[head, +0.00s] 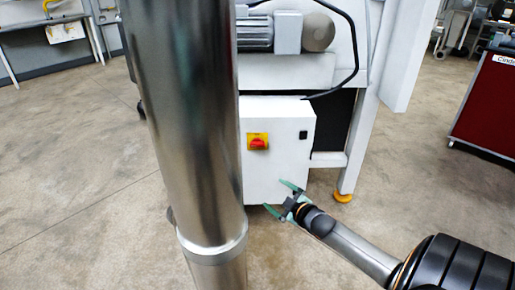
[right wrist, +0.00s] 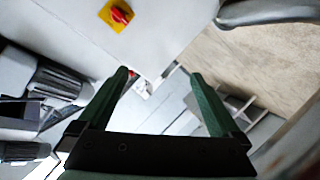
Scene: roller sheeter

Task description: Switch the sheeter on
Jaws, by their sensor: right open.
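The sheeter's white control box (head: 277,178) stands low in the middle of the head view. A red rotary switch on a yellow plate (head: 258,142) is on its front; it also shows near the top of the right wrist view (right wrist: 117,15). My right gripper (head: 281,199), with green fingers, is open and empty, below and to the right of the switch near the box's lower edge. In the right wrist view the two fingers (right wrist: 160,82) are spread apart with nothing between them. My left gripper is not in view.
A thick metal column (head: 185,130) blocks part of the head view just left of the box. A grey motor (head: 275,33) and a black cable (head: 345,80) are above the box. A leg with an orange foot (head: 343,196) stands at right. A red cart (head: 488,105) is farther right.

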